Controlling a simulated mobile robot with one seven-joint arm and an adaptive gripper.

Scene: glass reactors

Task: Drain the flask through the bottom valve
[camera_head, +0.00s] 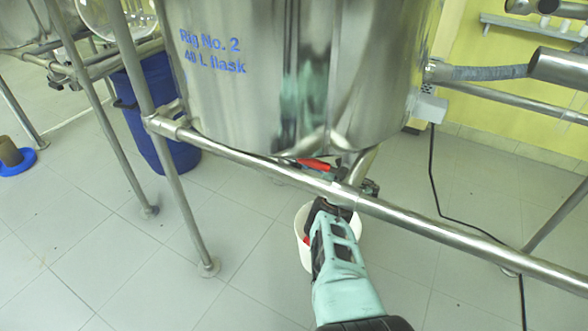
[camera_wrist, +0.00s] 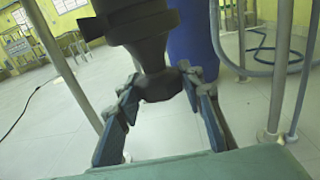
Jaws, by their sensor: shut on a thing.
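The steel vessel (camera_head: 290,70) is marked "Rig No. 2 40 L flask" and hangs in a pipe frame. Under it, partly behind the front rail, is the bottom valve with a red handle (camera_head: 315,163). My gripper (camera_head: 328,204) reaches in below the rail, under the valve; its fingertips are mostly hidden there. In the wrist view my gripper (camera_wrist: 158,84) has one finger on each side of a dark grey valve part (camera_wrist: 148,58) and is shut on its tapered end. A white bucket (camera_head: 301,236) stands on the floor below, partly hidden by my arm.
The front steel rail (camera_head: 430,231) crosses just above my arm. A frame leg (camera_head: 185,215) stands to the left, with a blue barrel (camera_head: 160,110) behind. A black cable (camera_head: 455,219) runs down at the right. Open tiled floor lies at the lower left.

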